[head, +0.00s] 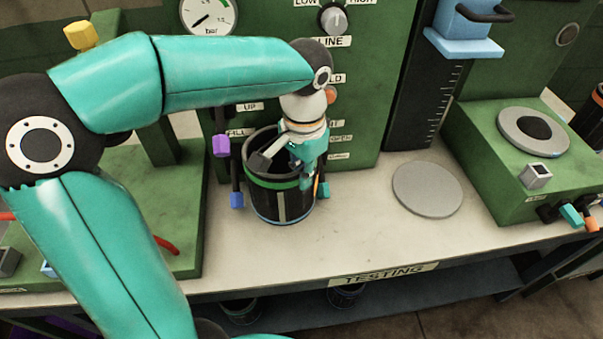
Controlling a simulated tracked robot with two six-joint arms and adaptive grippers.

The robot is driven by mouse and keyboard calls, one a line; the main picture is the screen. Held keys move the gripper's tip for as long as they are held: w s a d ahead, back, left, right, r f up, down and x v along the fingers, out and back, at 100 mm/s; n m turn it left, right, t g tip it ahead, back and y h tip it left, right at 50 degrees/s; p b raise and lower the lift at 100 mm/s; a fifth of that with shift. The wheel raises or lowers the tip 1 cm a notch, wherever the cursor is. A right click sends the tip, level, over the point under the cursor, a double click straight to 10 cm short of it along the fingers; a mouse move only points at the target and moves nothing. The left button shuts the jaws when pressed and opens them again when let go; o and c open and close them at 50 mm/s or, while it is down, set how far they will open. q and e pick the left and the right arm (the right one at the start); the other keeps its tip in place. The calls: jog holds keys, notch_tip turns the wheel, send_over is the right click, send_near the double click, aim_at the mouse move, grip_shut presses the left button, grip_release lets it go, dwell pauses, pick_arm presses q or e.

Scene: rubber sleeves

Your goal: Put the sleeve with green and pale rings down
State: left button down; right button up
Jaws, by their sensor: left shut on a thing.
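The sleeve (264,196) is a black, open-topped cylinder with a green ring near its rim, a thin pale ring low down and pale upright marks on its side. It is upright in front of the green gauge panel, at the middle left of the head view. My left gripper (286,168) reaches down over its rim and is shut on its near right wall, hiding part of the rim and side. I cannot tell whether the sleeve's base touches the bench top (345,235). My right gripper is not in view.
A round grey plate (427,190) lies on the bench to the right. Colored valve handles, purple (221,146) and blue (237,200), stand close left of the sleeve. A green machine (505,185) stands at right. Bench between sleeve and plate is clear. More black sleeves (240,310) sit below.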

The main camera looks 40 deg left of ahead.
pick_arm(q)
jog(key=f, duration=0.1)
jog(key=w+a+f, duration=0.1)
jog(key=f, duration=0.1)
jog(key=shift+w+a+f+p, duration=0.1)
jog(key=shift+a+f+p, duration=0.1)
jog(key=shift+p, duration=0.2)
jog(key=shift+f, duration=0.2)
jog(key=c, duration=1.3)
grip_release()
jog(key=shift+r, duration=0.2)
